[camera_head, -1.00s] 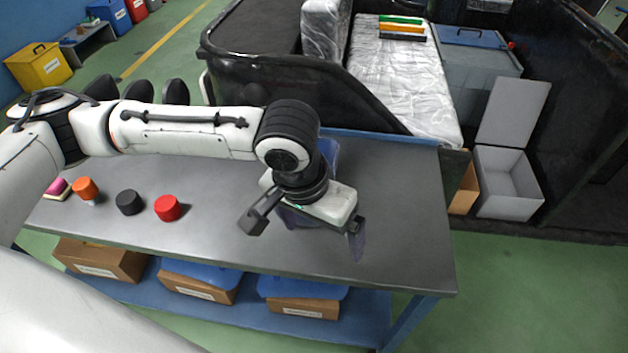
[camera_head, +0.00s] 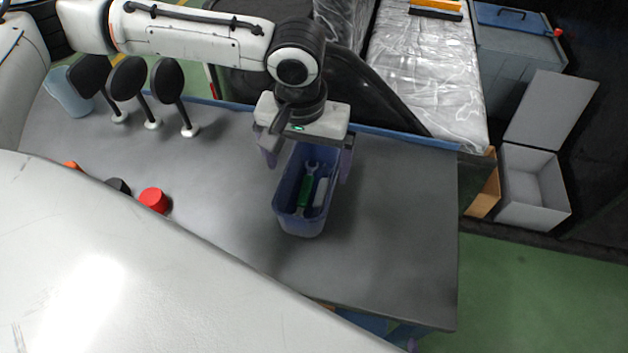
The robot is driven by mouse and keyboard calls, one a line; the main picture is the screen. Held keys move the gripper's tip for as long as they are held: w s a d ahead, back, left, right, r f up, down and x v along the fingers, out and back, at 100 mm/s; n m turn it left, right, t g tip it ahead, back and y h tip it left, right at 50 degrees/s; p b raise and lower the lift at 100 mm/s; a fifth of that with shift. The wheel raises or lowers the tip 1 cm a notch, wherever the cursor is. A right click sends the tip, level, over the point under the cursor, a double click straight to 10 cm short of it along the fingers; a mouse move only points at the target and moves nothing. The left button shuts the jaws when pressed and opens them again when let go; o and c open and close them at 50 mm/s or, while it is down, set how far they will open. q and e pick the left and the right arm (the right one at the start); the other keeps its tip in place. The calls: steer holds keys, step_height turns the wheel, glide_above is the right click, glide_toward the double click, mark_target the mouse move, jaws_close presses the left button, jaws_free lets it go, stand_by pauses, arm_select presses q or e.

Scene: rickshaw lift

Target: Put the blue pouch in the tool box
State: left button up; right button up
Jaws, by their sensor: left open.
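The blue pouch (camera_head: 300,226) looks like an open-topped blue container and stands upright on the grey table. A green wrench and a pale tool lie inside it. My left gripper (camera_head: 307,160) is open above the far half of the pouch. Its fingers are spread, one on each side of the pouch; I cannot tell whether they touch it. The gripper's body hides the pouch's far end. The tool box seems to be the grey open box (camera_head: 533,195) with a raised lid, at the right beyond the table. My right gripper is not in view.
A red cap (camera_head: 154,199), a black one and an orange one sit at the table's left. Several black paddle-shaped things (camera_head: 168,80) stand behind them. A blue-lidded grey crate (camera_head: 515,50) stands behind the open box. The table's right part (camera_head: 405,235) is clear.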

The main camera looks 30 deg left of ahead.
mark_target(311, 190)
arm_select(q)
steer(key=f, duration=0.5)
steer(key=w+f, duration=0.1)
steer(key=f, duration=0.1)
steer(key=shift+f, duration=0.15)
steer(key=c, duration=1.2)
